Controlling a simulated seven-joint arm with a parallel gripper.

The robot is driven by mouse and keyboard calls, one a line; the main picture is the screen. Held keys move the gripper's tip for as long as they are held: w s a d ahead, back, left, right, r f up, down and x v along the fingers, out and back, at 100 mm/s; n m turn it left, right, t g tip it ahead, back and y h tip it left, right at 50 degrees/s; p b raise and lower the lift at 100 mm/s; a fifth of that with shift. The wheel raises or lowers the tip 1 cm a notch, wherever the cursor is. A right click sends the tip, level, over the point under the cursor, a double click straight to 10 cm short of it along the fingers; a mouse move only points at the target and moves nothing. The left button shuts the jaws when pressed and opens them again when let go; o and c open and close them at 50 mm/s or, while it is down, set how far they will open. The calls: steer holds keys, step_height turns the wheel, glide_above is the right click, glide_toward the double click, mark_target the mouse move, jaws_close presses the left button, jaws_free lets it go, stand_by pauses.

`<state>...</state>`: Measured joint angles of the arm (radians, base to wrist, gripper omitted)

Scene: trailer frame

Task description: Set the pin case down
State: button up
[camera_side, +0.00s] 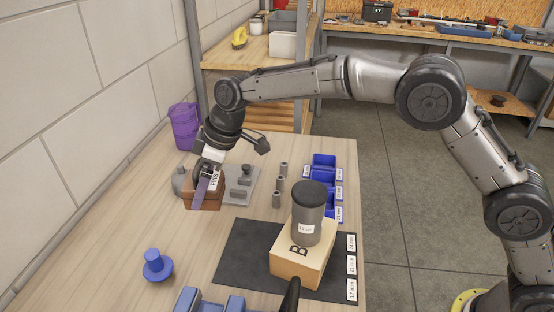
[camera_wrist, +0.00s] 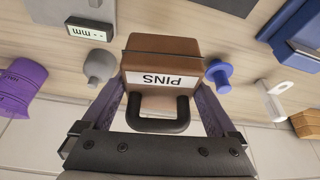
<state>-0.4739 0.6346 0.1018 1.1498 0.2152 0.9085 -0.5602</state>
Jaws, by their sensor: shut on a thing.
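The pin case is a brown box with a white "PINS" label and a black handle. It shows in the side view (camera_side: 204,199) at the left part of the wooden table, and in the wrist view (camera_wrist: 165,46) at the top centre. My gripper (camera_side: 206,181) is above it, pointing down. In the wrist view my gripper (camera_wrist: 161,90) has its purple fingers on either side of the case's handle and is shut on the case. The case's underside is hidden, so I cannot tell whether it touches the table.
A grey plate with blocks (camera_side: 241,196) lies close to the case's right. A grey rounded piece (camera_side: 179,182) is at its left. A purple bin (camera_side: 184,128) stands behind. A box marked B (camera_side: 295,265) stands on a black mat (camera_side: 238,258). Bare table lies in front.

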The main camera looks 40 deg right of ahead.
steer(key=d+r+m+t+h, duration=0.3)
steer(key=d+m, duration=0.8)
steer(key=d, duration=2.2)
steer(key=shift+g+h, duration=0.3)
steer(key=shift+g, duration=0.3)
steer(key=w+f, duration=0.3)
steer(key=w, duration=0.1)
steer(key=w+f, duration=0.2)
steer(key=w, duration=0.3)
steer(key=w+f, duration=0.3)
steer(key=w, duration=0.1)
steer(key=shift+w+d+f, duration=0.25)
steer(key=shift+d+f, duration=0.05)
steer(key=shift+f, duration=0.05)
steer(key=shift+w+f, duration=0.3)
steer(key=shift+f, duration=1.55)
